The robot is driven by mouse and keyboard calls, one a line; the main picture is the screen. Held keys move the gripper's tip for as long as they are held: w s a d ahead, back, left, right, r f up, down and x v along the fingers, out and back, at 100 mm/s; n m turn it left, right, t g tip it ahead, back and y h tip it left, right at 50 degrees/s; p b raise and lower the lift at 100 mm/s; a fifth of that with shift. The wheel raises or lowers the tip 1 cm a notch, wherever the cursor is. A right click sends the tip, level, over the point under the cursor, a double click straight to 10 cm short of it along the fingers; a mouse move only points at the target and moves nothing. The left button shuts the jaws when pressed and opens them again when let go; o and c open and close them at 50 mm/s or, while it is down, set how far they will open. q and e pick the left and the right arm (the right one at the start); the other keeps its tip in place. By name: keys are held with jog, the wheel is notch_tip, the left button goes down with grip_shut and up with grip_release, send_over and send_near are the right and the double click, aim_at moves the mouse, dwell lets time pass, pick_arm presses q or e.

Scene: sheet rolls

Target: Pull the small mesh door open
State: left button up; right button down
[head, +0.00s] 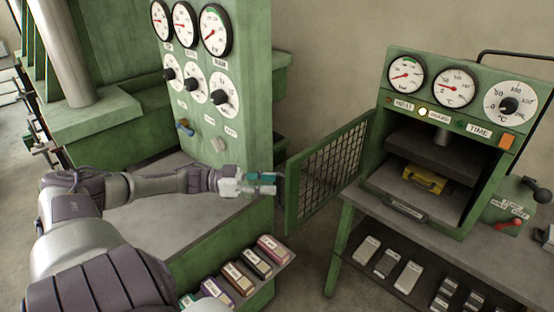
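The small mesh door (328,166), a green frame around dark wire mesh, stands swung out to the left of the small green press (449,128). The press opening is uncovered, showing a yellow block (425,180) inside on a grey plate. My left gripper (272,184), with teal fingers, is just left of the door's free outer edge. Its two fingers look apart with nothing between them, and a small gap seems to separate them from the door. My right gripper is not in view.
A large green machine with gauges (212,75) stands behind my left arm. A shelf of coloured boxes (257,262) lies below the gripper. The press stands on a grey table (390,205) with metal blocks on a lower shelf.

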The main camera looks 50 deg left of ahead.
pick_arm(q)
jog(key=v, duration=0.9)
jog(key=shift+f, duration=0.1)
